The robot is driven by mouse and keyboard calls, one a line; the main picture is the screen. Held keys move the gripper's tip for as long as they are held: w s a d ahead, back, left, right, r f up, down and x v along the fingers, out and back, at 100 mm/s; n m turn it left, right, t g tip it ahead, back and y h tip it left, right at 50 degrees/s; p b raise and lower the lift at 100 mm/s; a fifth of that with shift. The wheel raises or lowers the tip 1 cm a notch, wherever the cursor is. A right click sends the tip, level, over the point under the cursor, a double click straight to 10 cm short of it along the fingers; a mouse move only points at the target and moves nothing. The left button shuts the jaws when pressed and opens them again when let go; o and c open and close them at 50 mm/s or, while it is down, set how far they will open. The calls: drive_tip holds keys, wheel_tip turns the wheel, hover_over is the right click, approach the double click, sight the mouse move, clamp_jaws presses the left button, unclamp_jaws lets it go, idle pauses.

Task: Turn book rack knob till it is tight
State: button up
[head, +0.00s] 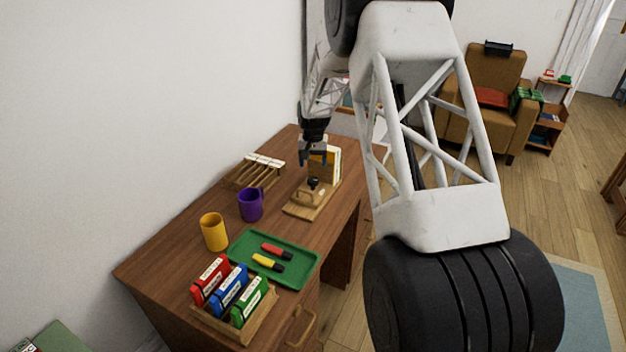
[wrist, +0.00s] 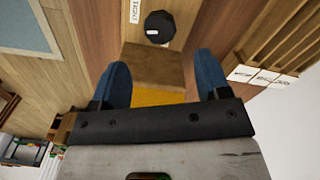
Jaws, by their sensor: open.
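The book rack (head: 312,198) is a light wooden stand on the desk, with upright books (head: 331,160) at its back end. Its black knob (head: 313,184) sits on the rack's front part. In the wrist view the dark round knob (wrist: 159,27) is near the top, with a small white mark on it and a printed label beside it. My gripper (head: 313,158) is above the rack, close to the books and apart from the knob. In the wrist view its blue fingers (wrist: 160,85) are spread, with a wooden block face and a yellow surface showing between and beyond them.
A slotted wooden holder (head: 254,172) stands to the left of the rack. A purple mug (head: 250,204), a yellow mug (head: 214,232) and a green tray (head: 295,272) with two markers lie nearer. A wooden holder (head: 222,323) carries red, blue and green items. The wall borders the desk's left.

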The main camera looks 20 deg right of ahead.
sight(313, 179)
drive_tip(key=shift+f, duration=0.15)
drive_tip(key=shift+f, duration=3.75)
drive_tip(key=shift+c, duration=0.2)
drive_tip(key=c, duration=0.9)
drive_tip(key=shift+m, duration=1.5)
